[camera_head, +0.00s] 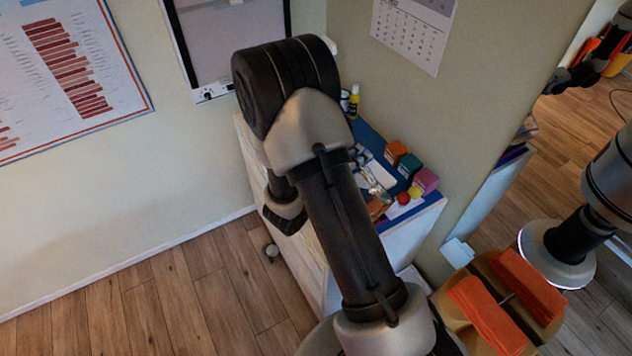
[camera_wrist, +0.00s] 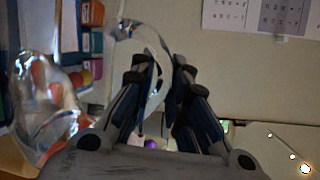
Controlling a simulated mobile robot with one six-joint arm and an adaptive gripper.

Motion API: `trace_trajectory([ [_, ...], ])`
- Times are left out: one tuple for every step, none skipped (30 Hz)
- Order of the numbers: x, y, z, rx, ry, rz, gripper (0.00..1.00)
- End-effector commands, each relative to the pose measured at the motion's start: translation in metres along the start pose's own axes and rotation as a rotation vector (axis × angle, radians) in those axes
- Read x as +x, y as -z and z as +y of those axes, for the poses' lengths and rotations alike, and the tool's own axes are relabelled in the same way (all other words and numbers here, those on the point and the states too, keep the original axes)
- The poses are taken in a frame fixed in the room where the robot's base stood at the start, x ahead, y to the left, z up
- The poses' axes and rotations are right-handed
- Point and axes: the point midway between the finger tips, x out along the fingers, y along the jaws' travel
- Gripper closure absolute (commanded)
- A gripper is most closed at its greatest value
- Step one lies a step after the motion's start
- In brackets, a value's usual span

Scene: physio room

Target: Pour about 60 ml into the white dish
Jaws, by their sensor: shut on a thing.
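In the wrist view my gripper (camera_wrist: 160,85) is shut on a thin, clear, curved piece (camera_wrist: 152,48) that looks like part of a clear vessel, perhaps its handle. A clear, shiny body (camera_wrist: 45,110) stands out at the left of that view. I cannot tell whether it joins the held piece, nor any liquid level. In the head view a clear shiny thing (camera_head: 377,186) shows over the cabinet top, right of my arm. My gripper is hidden there behind my arm. I cannot make out the white dish for certain in either view.
The cabinet (camera_head: 425,222) has a blue-edged top. On it are an orange box (camera_head: 395,152), a teal box (camera_head: 409,166), a pink box (camera_head: 426,181), a red ball (camera_head: 403,198) and a yellow bottle (camera_head: 354,101). A stool with orange towels (camera_head: 487,315) stands at front right. Floor at left is clear.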

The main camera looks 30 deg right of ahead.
Motion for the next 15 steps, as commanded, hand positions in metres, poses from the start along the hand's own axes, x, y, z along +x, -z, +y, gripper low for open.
trace_trajectory([
  [0.0, -0.004, 0.0, -0.012, 0.004, 0.0, 1.0],
  [0.0, -0.006, 0.001, -0.019, 0.004, 0.001, 1.0],
  [0.001, -0.007, 0.003, -0.028, 0.004, 0.003, 1.0],
  [0.001, -0.009, 0.003, -0.034, 0.005, 0.004, 1.0],
  [0.001, -0.01, 0.004, -0.039, 0.005, 0.004, 1.0],
  [0.001, -0.011, 0.005, -0.045, 0.005, 0.006, 1.0],
  [0.001, -0.012, 0.006, -0.051, 0.004, 0.006, 1.0],
  [0.002, -0.013, 0.007, -0.056, 0.004, 0.007, 1.0],
  [0.002, -0.014, 0.008, -0.061, 0.004, 0.008, 1.0],
  [0.002, -0.015, 0.008, -0.064, 0.004, 0.008, 1.0],
  [0.002, -0.015, 0.009, -0.067, 0.004, 0.009, 1.0],
  [0.002, -0.017, 0.01, -0.071, 0.004, 0.009, 1.0],
  [0.002, -0.017, 0.01, -0.075, 0.004, 0.01, 1.0],
  [0.002, -0.018, 0.011, -0.079, 0.003, 0.01, 1.0],
  [0.003, -0.019, 0.012, -0.084, 0.003, 0.011, 1.0],
])
